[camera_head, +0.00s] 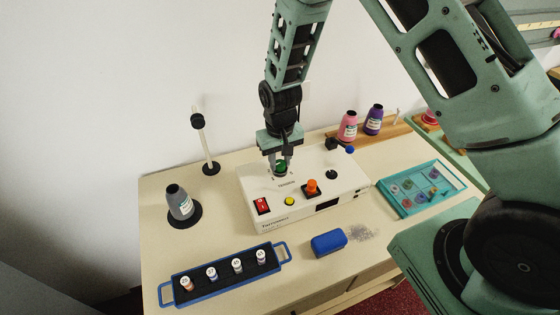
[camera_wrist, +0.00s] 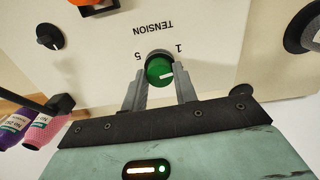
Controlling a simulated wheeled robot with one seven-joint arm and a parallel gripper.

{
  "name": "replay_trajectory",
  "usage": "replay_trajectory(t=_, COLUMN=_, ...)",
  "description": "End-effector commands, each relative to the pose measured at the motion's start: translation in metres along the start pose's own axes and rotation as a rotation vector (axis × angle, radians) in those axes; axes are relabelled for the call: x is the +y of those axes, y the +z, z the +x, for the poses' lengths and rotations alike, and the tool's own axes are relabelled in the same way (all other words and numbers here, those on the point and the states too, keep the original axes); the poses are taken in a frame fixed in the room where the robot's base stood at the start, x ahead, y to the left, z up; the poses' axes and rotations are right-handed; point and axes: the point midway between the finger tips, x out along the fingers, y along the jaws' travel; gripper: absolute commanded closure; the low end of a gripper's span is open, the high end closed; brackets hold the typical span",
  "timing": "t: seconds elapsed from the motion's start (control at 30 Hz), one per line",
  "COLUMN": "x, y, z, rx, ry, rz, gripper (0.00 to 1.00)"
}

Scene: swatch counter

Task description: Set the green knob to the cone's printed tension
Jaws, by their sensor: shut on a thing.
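The green knob (camera_head: 281,167) stands on the white machine box (camera_head: 340,181) and is partly hidden by my fingers. In the wrist view the green knob (camera_wrist: 156,68) shows a short white mark toward the picture's right; beside it are the printed word TENSION and the upside-down figures 1 and 5. My gripper (camera_head: 281,162), also in the wrist view (camera_wrist: 160,82), points down, shut on the knob with one finger on each side. A grey cone (camera_head: 179,203) stands upright on a black disc at the left; its label is too small to read.
A red switch (camera_head: 262,205), yellow button (camera_head: 289,201), orange knob (camera_head: 312,187) and black knob (camera_head: 331,174) share the box top. Pink (camera_head: 348,127) and purple (camera_head: 373,120) cones stand behind. A blue-handled spool tray (camera_head: 226,276), blue block (camera_head: 328,242) and teal tray (camera_head: 412,211) lie around.

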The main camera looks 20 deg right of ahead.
Motion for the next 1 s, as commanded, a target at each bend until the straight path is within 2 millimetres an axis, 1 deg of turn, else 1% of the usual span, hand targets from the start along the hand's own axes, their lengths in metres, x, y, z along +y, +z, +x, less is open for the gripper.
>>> replay_trajectory(t=0.2, x=-0.0003, y=-0.0003, z=0.0002, rx=0.001, ry=0.0, rz=0.205, gripper=0.94)
replay_trajectory(t=0.5, x=-0.0001, y=-0.0005, z=-0.0007, rx=0.002, ry=0.0, rz=0.462, gripper=0.94)
replay_trajectory(t=0.73, x=-0.0002, y=-0.0006, z=-0.0009, rx=0.002, ry=0.0, rz=0.6, gripper=0.94)
replay_trajectory(t=1.0, x=0.0002, y=-0.0008, z=-0.001, rx=0.002, ry=0.0, rz=0.682, gripper=0.94)
